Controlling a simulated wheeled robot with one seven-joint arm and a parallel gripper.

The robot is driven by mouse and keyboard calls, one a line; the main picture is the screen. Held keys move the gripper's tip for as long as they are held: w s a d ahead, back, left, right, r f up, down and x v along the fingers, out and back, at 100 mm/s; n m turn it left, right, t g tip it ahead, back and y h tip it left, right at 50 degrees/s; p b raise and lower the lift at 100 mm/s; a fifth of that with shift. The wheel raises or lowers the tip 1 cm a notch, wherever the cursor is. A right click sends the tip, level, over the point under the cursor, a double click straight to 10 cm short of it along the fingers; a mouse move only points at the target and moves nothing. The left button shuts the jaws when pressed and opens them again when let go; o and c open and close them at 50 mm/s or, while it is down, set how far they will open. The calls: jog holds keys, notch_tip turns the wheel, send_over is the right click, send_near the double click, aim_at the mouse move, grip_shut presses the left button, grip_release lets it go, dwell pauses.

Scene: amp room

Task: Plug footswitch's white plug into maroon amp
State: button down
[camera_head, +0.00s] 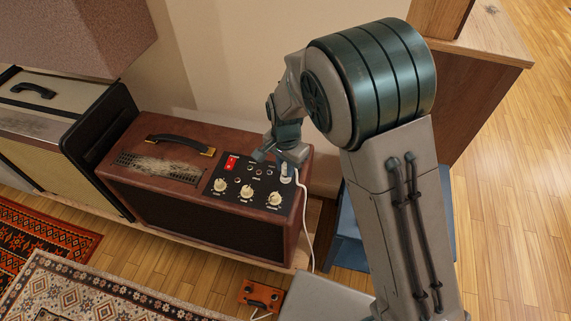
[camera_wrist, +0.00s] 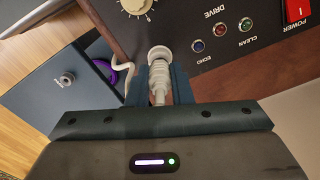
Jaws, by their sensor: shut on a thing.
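The maroon amp (camera_head: 150,200) stands on a low wooden board, its black control panel (camera_head: 225,185) on top at the right end. My gripper (camera_head: 287,168) is over the panel's right end, shut on the white plug (camera_head: 286,180). In the wrist view the white plug (camera_wrist: 159,90) lies between my two fingers, its wide white collar (camera_wrist: 159,54) at the panel. The collar hides the tip, so I cannot tell whether it is in a socket. A white cable (camera_head: 305,222) runs down the amp's right side towards the orange-brown footswitch (camera_head: 262,296) on the floor.
A cream-and-black amp (camera_head: 95,125) stands close on the left.

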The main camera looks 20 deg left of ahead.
jog(key=shift+f, duration=0.4)
dwell(0.3)
jog(key=c, duration=1.2)
grip_release()
jog(key=shift+r, duration=0.1)
notch_tip(320, 180, up, 14)
jog(key=p, duration=0.3)
jog(key=w+d+r+p, duration=0.1)
jog(key=d+r+p, duration=0.5)
jog(key=d+r, duration=0.35)
jog(key=s+d+r+n+t+p, duration=0.1)
jog(key=s+d+r+p, duration=0.3)
jog(key=d+r, duration=0.2)
jog(key=s+d+r+n+t+p, duration=0.1)
jog(key=s+d+r+p, duration=0.3)
jog(key=d+r, duration=0.3)
jog(key=s+d+r+n+p, duration=0.1)
jog(key=s+d+r+p, duration=0.3)
jog(key=d, duration=0.7)
notch_tip(320, 180, up, 2)
jog(key=shift+d+r+t+p, duration=0.15)
jog(key=shift+d+t+p, duration=0.2)
jog(key=shift+p, duration=0.55)
